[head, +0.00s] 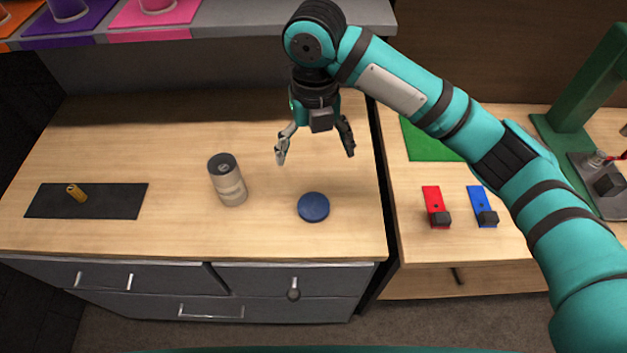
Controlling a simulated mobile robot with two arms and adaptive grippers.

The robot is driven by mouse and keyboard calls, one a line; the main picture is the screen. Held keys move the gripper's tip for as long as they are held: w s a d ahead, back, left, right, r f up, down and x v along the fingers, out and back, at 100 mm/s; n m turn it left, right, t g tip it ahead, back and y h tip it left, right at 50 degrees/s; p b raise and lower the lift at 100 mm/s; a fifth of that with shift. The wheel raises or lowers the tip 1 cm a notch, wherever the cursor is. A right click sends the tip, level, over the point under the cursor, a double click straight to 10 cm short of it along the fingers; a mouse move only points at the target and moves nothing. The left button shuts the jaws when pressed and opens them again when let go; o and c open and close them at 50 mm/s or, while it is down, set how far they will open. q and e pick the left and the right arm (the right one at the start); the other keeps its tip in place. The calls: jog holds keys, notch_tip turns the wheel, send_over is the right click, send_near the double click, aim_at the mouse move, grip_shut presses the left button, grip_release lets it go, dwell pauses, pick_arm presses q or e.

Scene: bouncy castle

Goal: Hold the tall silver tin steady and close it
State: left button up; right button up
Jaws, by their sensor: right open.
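The tall silver tin (230,187) stands upright on the wooden counter, left of the middle of the head view. Its top looks dark and open, with something small and pale inside. A round blue lid (313,207) lies flat on the counter to the right of the tin, apart from it. My right gripper (316,156) is open and empty. It points down above the counter, behind the blue lid and to the right of the tin, touching neither. My left gripper is not in view.
A dark mat (110,201) with a small orange-brown cylinder (76,193) lies at the left. Purple and pink mats lie on the raised shelf behind. The counter around the tin is clear.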

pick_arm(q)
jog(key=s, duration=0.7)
pick_arm(e)
jog(key=p, duration=0.2)
send_over(314, 205)
notch_tip(314, 205, down, 10)
jog(key=shift+s+f, duration=0.1)
jog(key=shift+f, duration=0.6)
jog(key=shift+f+p, duration=0.15)
jog(key=shift+p, duration=0.15)
notch_tip(314, 205, down, 4)
jog(key=shift+f+p, duration=0.2)
jog(key=shift+p, duration=0.6)
jog(key=shift+f, duration=0.25)
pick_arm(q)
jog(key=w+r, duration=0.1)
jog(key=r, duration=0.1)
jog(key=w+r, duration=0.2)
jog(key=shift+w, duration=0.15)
pick_arm(e)
jog(key=shift+c, duration=0.2)
jog(key=c, duration=0.9)
